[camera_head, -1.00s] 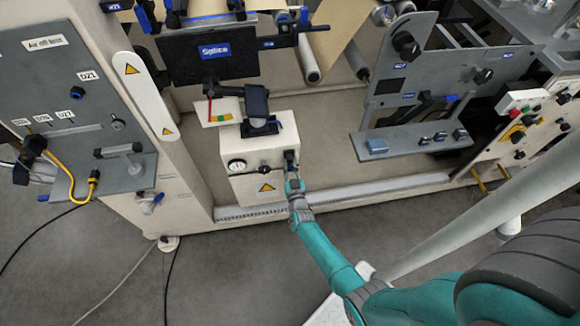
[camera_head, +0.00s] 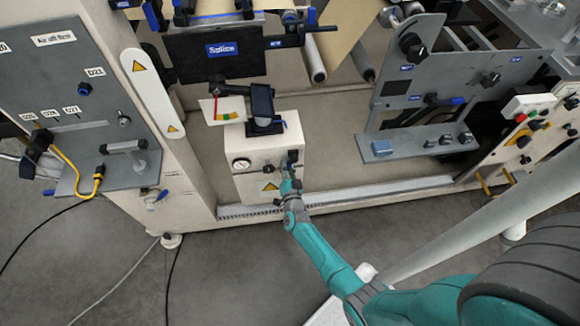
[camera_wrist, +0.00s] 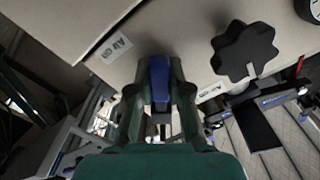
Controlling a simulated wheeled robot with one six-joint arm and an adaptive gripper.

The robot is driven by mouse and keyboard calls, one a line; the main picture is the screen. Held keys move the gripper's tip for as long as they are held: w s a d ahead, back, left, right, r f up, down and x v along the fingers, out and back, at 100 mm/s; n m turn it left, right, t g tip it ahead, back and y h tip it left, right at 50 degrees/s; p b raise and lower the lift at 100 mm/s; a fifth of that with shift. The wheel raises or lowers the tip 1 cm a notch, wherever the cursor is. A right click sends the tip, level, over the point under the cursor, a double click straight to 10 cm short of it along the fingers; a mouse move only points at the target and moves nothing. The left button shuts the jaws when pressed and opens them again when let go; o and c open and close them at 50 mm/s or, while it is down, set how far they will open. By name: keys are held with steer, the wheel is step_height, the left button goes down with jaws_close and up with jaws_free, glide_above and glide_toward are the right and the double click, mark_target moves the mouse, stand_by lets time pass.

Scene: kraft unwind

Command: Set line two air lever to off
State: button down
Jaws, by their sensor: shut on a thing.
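The air lever has a blue handle (camera_wrist: 159,78), seen in the wrist view between the two dark fingers of my gripper (camera_wrist: 158,95). The fingers are shut on it. Its pivot is hidden. Two white labels starting "Air" lie on the pale box face: one label (camera_wrist: 115,48) is left of the lever and another label (camera_wrist: 210,92) is to its right; their endings are hard to read. In the head view my gripper (camera_head: 287,177) is at the front of the cream box (camera_head: 275,148), just below a black knob (camera_head: 293,156). The lever is too small to make out there.
A black lobed knob (camera_wrist: 243,48) stands close to the right of my gripper in the wrist view. Grey floor (camera_head: 235,265) is open in front.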

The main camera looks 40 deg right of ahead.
mark_target(281, 154)
steer(key=m, duration=0.2)
steer(key=a+r+m, duration=0.1)
steer(key=m, duration=0.2)
steer(key=shift+w+a+r+m, duration=0.15)
steer(key=shift+w+r+m, duration=0.15)
steer(key=shift+w+r, duration=0.1)
steer(key=shift+w+a+r+m, duration=0.1)
steer(key=shift+r+m, duration=0.15)
steer(key=shift+m, duration=0.35)
steer(key=shift+a+r+m, duration=0.1)
steer(key=shift+r+m, duration=0.1)
steer(key=shift+m, duration=0.4)
steer(key=shift+r+m, duration=0.3)
steer(key=shift+m, duration=0.45)
steer(key=shift+r+m, duration=0.25)
steer(key=shift+m, duration=0.5)
steer(key=c, duration=1.1)
jaws_free()
steer(key=v, duration=1.2)
